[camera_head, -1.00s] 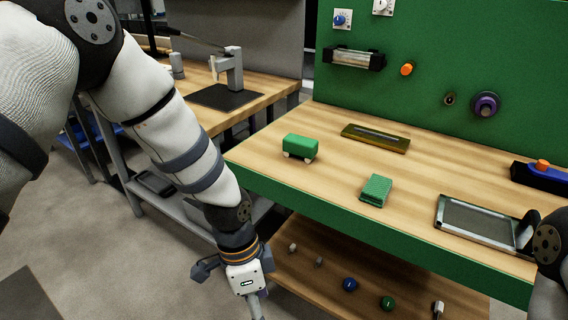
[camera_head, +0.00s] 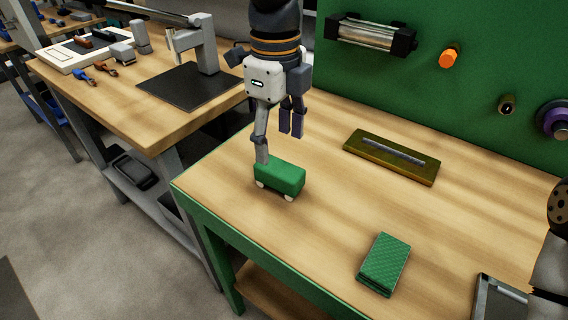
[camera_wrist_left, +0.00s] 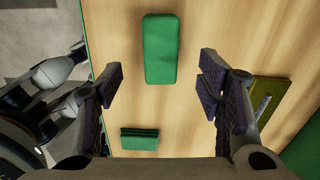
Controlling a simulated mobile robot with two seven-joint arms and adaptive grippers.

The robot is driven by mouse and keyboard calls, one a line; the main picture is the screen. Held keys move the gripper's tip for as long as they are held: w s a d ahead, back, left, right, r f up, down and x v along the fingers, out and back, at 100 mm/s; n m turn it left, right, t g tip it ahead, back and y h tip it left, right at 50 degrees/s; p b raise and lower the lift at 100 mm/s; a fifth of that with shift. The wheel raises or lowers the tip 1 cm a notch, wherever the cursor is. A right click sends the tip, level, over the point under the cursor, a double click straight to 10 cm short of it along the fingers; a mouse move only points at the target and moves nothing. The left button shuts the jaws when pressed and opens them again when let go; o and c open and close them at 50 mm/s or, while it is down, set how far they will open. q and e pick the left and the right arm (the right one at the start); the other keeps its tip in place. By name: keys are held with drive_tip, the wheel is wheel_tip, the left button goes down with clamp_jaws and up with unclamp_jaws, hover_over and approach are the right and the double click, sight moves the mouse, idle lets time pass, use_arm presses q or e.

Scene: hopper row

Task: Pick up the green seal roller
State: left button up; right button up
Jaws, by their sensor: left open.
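The green seal roller (camera_head: 279,178), a green block with white wheels below, sits upright on the wooden bench near its left end. In the left wrist view the roller (camera_wrist_left: 160,49) lies between the finger lines but farther toward the top of the picture. My left gripper (camera_head: 277,138) points down just above and behind the roller in the head view. Its fingers are spread with nothing between them, as the left wrist view also shows (camera_wrist_left: 160,88). One finger overlaps the roller's top edge in the head view; I cannot tell whether they touch.
A ribbed green block (camera_head: 384,264) lies on the bench to the roller's front right. A brass-coloured plate (camera_head: 390,157) lies behind it, before the green back panel (camera_head: 440,105). A metal-framed tray (camera_head: 497,300) is at the lower right. Bare wood surrounds the roller.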

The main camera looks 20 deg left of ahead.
sight(279, 167)
use_arm(q)
wheel_tip(279, 167, down, 9)
drive_tip(key=shift+d+r, duration=0.1)
drive_tip(key=shift+r, duration=0.2)
drive_tip(key=c, duration=1.4)
